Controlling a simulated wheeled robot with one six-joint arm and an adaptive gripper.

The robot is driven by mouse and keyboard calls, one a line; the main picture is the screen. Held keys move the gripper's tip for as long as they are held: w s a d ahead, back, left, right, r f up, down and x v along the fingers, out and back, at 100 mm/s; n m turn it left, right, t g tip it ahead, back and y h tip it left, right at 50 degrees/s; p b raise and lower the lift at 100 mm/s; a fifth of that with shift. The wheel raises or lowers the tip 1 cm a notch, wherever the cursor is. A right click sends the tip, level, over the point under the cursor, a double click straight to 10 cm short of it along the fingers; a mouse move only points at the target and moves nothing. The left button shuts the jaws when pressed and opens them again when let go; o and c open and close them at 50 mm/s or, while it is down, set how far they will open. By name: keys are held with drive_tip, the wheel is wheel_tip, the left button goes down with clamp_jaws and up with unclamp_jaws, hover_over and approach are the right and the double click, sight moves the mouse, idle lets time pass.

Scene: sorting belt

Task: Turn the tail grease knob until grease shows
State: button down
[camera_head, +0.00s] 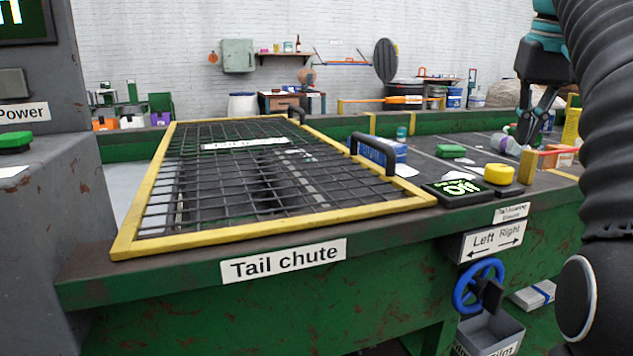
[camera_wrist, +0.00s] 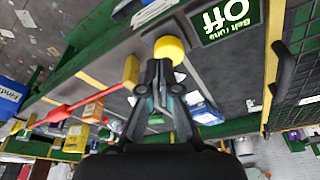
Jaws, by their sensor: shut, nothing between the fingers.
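A round yellow knob (camera_head: 499,174) stands on the frame's top edge, right of the belt display and above a small label (camera_head: 512,213) that seems to read "Tail bearing". It also shows in the wrist view (camera_wrist: 169,48), just beyond my fingertips. I cannot tell for certain that it is the grease knob. My gripper (camera_head: 526,141) is shut and empty, pointing down, above and behind the knob and apart from it in the head view. It also shows in the wrist view (camera_wrist: 160,66). I see no grease.
The display (camera_head: 458,190) reads "Off". A yellow-framed mesh guard (camera_head: 290,219) with black handles covers the tail chute. A blue handwheel (camera_head: 478,286) sits below the "Left Right" sign (camera_head: 493,241). Loose items lie on the belt behind.

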drive_tip(key=shift+a+f+b, duration=0.15)
drive_tip(key=shift+f+b, duration=1.35)
drive_tip(key=shift+f, duration=1.5)
drive_tip(key=shift+w+a+r+p, duration=0.1)
drive_tip(key=shift+w+p, duration=0.05)
drive_tip(key=shift+p, duration=0.25)
drive_tip(key=shift+a+p, duration=0.6)
drive_tip(key=shift+p, duration=0.55)
drive_tip(key=shift+w+a, duration=0.15)
drive_tip(key=shift+a, duration=0.15)
drive_tip(key=shift+s+a, duration=0.1)
drive_tip(key=shift+s, duration=0.25)
drive_tip(key=shift+r, duration=2.95)
